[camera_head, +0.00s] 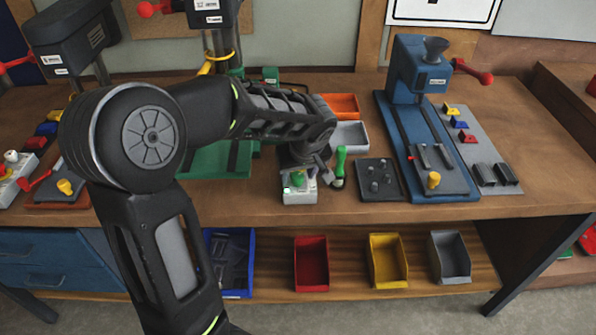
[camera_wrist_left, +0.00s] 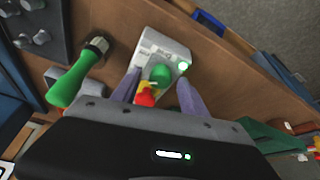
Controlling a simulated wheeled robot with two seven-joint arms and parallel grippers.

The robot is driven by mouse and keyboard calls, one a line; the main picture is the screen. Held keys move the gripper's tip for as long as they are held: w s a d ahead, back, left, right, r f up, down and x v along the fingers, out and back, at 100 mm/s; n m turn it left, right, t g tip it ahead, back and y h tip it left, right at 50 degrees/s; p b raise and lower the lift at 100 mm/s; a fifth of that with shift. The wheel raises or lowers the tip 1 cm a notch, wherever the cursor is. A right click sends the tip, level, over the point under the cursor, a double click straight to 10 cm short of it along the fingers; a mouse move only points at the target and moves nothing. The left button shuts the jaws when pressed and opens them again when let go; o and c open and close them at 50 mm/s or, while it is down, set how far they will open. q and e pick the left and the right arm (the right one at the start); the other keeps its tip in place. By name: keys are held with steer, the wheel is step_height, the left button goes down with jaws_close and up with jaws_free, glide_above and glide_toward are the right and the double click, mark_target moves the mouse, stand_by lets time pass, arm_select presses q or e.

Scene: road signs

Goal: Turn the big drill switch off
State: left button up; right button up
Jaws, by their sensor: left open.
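A white switch box (camera_head: 300,194) sits at the front edge of the workbench, in front of the green-based drill press (camera_head: 215,163). In the left wrist view the switch box (camera_wrist_left: 163,52) carries a green knob (camera_wrist_left: 160,73), a red part (camera_wrist_left: 146,97) with some yellow beside it, and a lit green lamp (camera_wrist_left: 183,67). My left gripper (camera_head: 305,172) is just above the box, pointing down. In the wrist view its open fingers (camera_wrist_left: 160,92) stand on either side of the knobs; I cannot tell whether they touch. My right gripper is out of view.
A dark plate with pegs (camera_head: 379,192) and a blue machine (camera_head: 415,75) stand further right. Coloured bins (camera_head: 311,280) sit on the lower shelf.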

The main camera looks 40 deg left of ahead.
arm_select(q)
jaws_close()
stand_by(0.5)
